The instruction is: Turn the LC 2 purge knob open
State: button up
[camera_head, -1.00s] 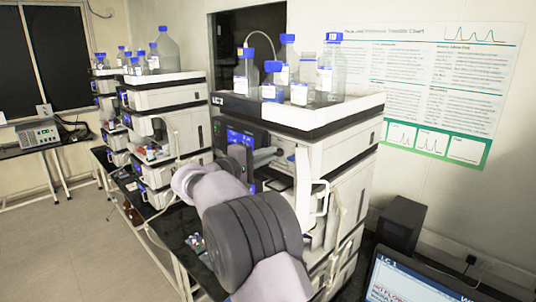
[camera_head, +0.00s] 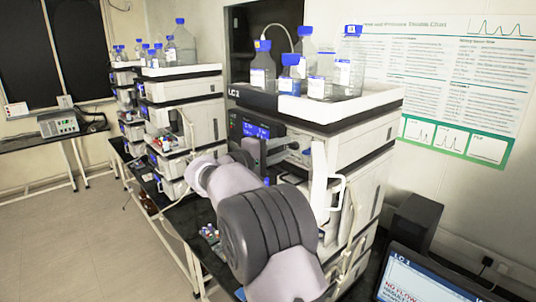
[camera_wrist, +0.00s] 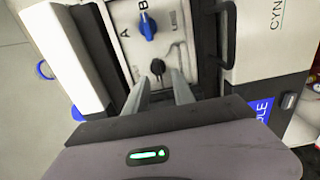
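In the wrist view a small dark knob (camera_wrist: 157,67) sits on a pale panel. Its pointer's exact angle is hard to read. A blue knob (camera_wrist: 147,25) is above it, beside the letters A and B. My gripper (camera_wrist: 161,79) is open, with its two grey fingers on either side of and just short of the dark knob; contact is not clear. In the head view my arm reaches to the front of the near instrument stack (camera_head: 362,140), whose label looks like LC 2. There my arm hides part of the panel.
Several blue-capped bottles (camera_head: 262,66) stand in the tray on top. A white handle (camera_head: 336,192) juts out right of the arm; a dark handle (camera_wrist: 228,35) is right of the panel. A monitor (camera_head: 425,278) is at lower right. The floor (camera_head: 75,240) at left is clear.

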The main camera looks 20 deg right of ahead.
jog(key=b+v, duration=0.2)
jog(key=v, duration=1.5)
jog(key=s+d+f+m+g+y+b, duration=0.15)
jog(key=s+d+f+y+b, duration=0.25)
jog(key=s+f+b, duration=0.45)
jog(key=s+d+f+m+g+y+b, duration=0.15)
jog(key=s+d+f+y+b, duration=0.35)
jog(key=s+f, duration=0.6)
jog(key=s+a+f+m+t+y+b, duration=0.1)
jog(key=s+a+f+y+b, duration=0.2)
jog(key=s+a+f+b, duration=0.2)
jog(key=s+a+f+m+y+b, duration=0.2)
jog(key=s+a+f+b, duration=0.3)
jog(key=f, duration=0.5)
jog(key=s+a+f+m+t+y+b, duration=0.1)
jog(key=s+a+f+y+b, duration=0.3)
jog(key=f, duration=0.4)
jog(key=shift+s+a+f+m+t+y+b, duration=0.3)
jog(key=shift+s+m+y+b, duration=0.35)
jog(key=shift+s, duration=0.6)
jog(key=shift+a+r, duration=0.1)
